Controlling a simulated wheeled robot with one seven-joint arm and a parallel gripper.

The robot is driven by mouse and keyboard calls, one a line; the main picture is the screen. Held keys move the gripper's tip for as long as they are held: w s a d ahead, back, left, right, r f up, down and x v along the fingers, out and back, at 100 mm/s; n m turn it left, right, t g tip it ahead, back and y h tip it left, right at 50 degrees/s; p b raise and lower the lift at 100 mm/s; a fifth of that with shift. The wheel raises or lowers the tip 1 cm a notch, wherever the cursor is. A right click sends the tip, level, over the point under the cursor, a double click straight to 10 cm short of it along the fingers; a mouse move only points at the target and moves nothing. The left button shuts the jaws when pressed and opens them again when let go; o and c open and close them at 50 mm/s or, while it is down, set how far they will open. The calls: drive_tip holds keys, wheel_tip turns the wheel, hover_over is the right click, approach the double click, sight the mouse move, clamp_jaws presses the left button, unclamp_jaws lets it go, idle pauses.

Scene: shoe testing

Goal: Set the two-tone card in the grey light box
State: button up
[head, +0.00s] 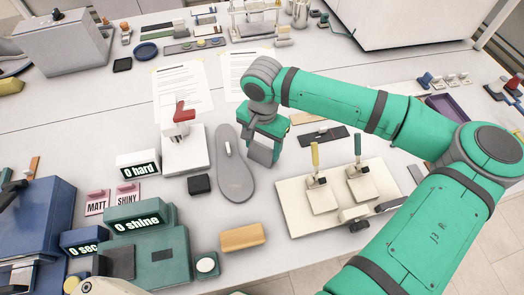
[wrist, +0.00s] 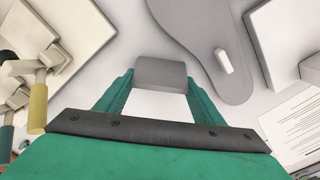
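My gripper (head: 264,148) is low over the table, just right of a grey shoe sole (head: 236,170). In the wrist view its fingers (wrist: 160,80) sit against both sides of a plain grey piece (wrist: 160,71), which also shows in the head view (head: 261,155). I cannot tell whether this piece is the two-tone card. A flat dark plate (head: 310,139) with a pale tab lies right of the gripper. A large pale box (head: 425,22) stands at the back right and a grey box (head: 62,45) at the back left; which is the light box is unclear.
A white board (head: 293,218) with two yellow- and green-handled fixtures stands at right front. A white stand (head: 184,155) with a red lever is left of the sole. Green (head: 160,252) and blue (head: 40,225) devices fill the front left. Paper sheets (head: 182,86) lie behind.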

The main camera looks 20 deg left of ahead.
drive_tip(key=c, duration=0.4)
drive_tip(key=shift+a+r, duration=0.1)
drive_tip(key=shift+r, duration=0.5)
drive_tip(key=s+r, duration=0.4)
drive_tip(key=s+a+r, duration=0.1)
drive_tip(key=s+r, duration=0.3)
drive_tip(key=s, duration=0.1)
drive_tip(key=s+a+r, duration=0.1)
drive_tip(key=s+r, duration=0.2)
drive_tip(key=s, duration=0.2)
drive_tip(key=shift+r, duration=0.4)
